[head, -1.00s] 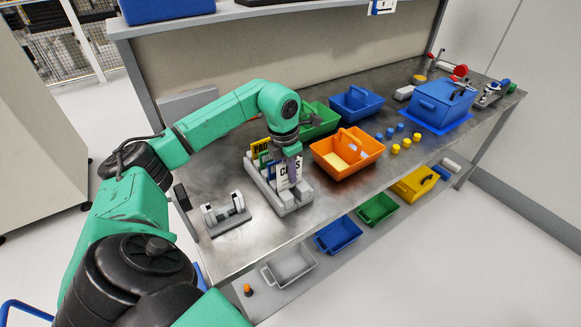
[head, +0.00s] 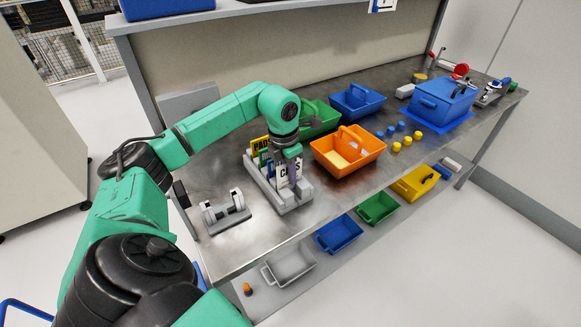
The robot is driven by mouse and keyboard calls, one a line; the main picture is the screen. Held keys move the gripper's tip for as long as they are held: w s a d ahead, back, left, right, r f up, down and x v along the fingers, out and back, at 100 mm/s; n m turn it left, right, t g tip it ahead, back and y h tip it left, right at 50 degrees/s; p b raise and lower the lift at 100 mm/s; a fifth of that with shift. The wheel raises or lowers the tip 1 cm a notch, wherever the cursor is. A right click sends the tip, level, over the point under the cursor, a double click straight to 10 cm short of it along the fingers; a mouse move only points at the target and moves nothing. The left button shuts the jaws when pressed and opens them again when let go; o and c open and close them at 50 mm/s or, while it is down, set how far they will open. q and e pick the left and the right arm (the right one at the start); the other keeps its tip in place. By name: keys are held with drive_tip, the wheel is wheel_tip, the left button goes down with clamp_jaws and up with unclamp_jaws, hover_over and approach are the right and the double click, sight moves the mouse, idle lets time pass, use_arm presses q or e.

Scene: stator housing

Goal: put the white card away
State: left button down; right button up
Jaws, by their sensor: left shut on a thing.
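The white card (head: 283,176), with dark lettering that seems to read "CAPS", stands upright at the near right part of a grey slotted rack (head: 290,204). My left gripper (head: 291,165) points down over the rack and is shut on the white card at its top. The fingers partly cover the card, and I cannot tell how deep its lower edge sits in the slot. Other cards stand in the rack behind it: a yellow one (head: 259,145) with dark letters, a green one and a blue one. My right gripper is out of view.
An orange bin (head: 347,158) stands right of the rack, with green and blue bins (head: 357,101) behind it. A grey fixture (head: 225,212) sits to the left. Yellow and blue caps and a blue box (head: 444,103) lie further right. Bare table shows in front of the orange bin.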

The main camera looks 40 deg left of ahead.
use_arm(q)
drive_tip(key=c, duration=0.9)
unclamp_jaws()
wheel_tip(320, 180, up, 14)
drive_tip(key=s, duration=0.1)
drive_tip(key=shift+s+a+r, duration=0.2)
drive_tip(key=shift+s+r, duration=0.05)
drive_tip(key=shift+s, duration=0.1)
